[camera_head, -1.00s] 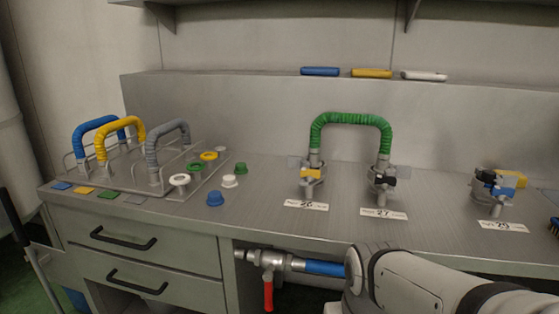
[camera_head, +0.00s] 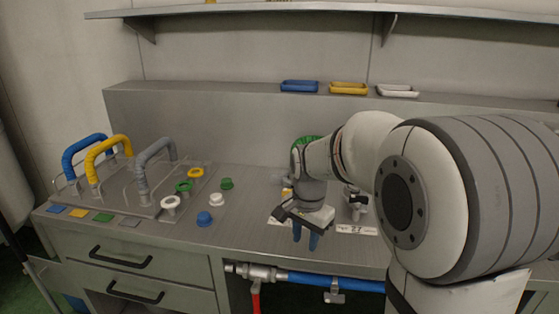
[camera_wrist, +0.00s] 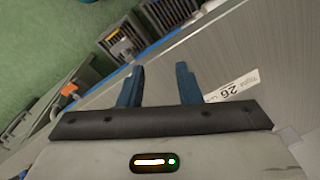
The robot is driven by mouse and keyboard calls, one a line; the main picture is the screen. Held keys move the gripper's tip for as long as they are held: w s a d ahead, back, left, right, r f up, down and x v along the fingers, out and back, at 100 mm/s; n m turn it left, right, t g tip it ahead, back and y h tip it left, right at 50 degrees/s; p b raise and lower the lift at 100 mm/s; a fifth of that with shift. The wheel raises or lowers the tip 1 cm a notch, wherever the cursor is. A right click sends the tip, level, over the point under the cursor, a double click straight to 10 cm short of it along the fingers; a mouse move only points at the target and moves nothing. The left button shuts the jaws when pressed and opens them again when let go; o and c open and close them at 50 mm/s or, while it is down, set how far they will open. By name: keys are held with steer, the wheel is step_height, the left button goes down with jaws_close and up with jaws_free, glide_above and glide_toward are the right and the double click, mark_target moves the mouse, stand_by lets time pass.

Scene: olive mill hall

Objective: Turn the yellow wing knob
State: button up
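A small yellow knob (camera_head: 287,191) shows at the fitting behind the left label on the bench, mostly hidden by my gripper and wrist; its wing shape cannot be made out. My gripper (camera_head: 306,238) hangs over the bench in front of that fitting, its blue fingers pointing down. In the wrist view my gripper (camera_wrist: 158,80) has its two fingers apart with nothing between them. That view shows the label marked 26 (camera_wrist: 232,85) beside the right finger, but no yellow knob. The fitting at the far right is hidden by my arm.
A green hose (camera_head: 305,141) is mostly hidden behind my arm. The fitting with a black handle (camera_head: 355,197) stands close to the right of my gripper. Coloured caps and a blue, yellow and grey handled rack (camera_head: 158,150) stand left. Trays line the ledge behind.

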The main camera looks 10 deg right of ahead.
steer(key=w+r+m+p, duration=0.2)
steer(key=w+m+p, duration=0.2)
steer(key=w+p, duration=0.1)
steer(key=w+r+m+p, duration=0.3)
steer(key=w+p, duration=0.3)
steer(key=w, duration=0.2)
steer(key=w+r+m+p, duration=0.3)
steer(key=w+m+p, duration=0.2)
steer(key=w, duration=0.2)
steer(key=shift+d+r+g, duration=0.1)
steer(key=shift+r+g, duration=0.15)
steer(key=shift+g, duration=0.05)
step_height(320, 180, down, 8)
steer(key=shift+r+p, duration=0.1)
steer(key=shift+p, duration=0.85)
jaws_close()
